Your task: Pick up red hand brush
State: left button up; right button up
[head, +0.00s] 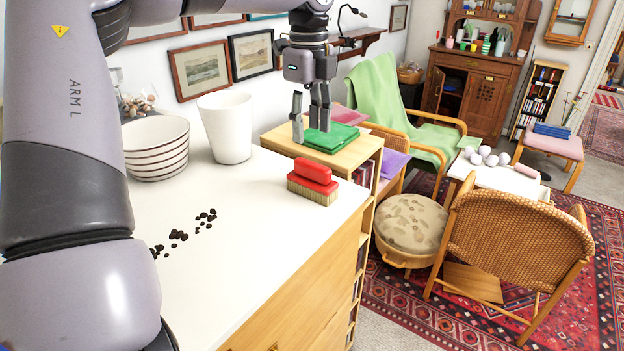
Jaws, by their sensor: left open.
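The red hand brush (313,183) stands on the white top of the dresser (270,240), near its right edge. It has a red grip on a red block, with pale bristles facing down. My left gripper (312,135) hangs pointing down, above and behind the brush in the picture, over the folded green cloth. Its fingers are apart and nothing is between them. It does not touch the brush. My right gripper is not in view.
Stacked striped bowls (157,148) and a white vase (225,127) stand at the back left of the dresser. Dark crumbs (180,235) lie in front of them. The folded green cloth (328,139) lies on a lower wooden shelf unit (357,152) behind. The dresser top around the brush is clear.

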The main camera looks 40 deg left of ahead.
aim_at(312, 163)
pick_arm(q)
notch_tip(312, 163, down, 4)
jog(key=shift+w+a+f+p, duration=0.15)
jog(key=shift+f+p, duration=0.1)
jog(key=shift+p, duration=0.1)
jog(key=shift+f, duration=0.2)
jog(key=f+p, duration=0.1)
jog(key=f, duration=0.1)
jog(key=f+p, duration=0.1)
jog(key=f, duration=0.1)
jog(key=shift+w+d+f, duration=0.2)
jog(key=shift+f, duration=0.2)
jog(key=shift+r, duration=0.1)
jog(key=shift+c, duration=0.6)
grip_shut()
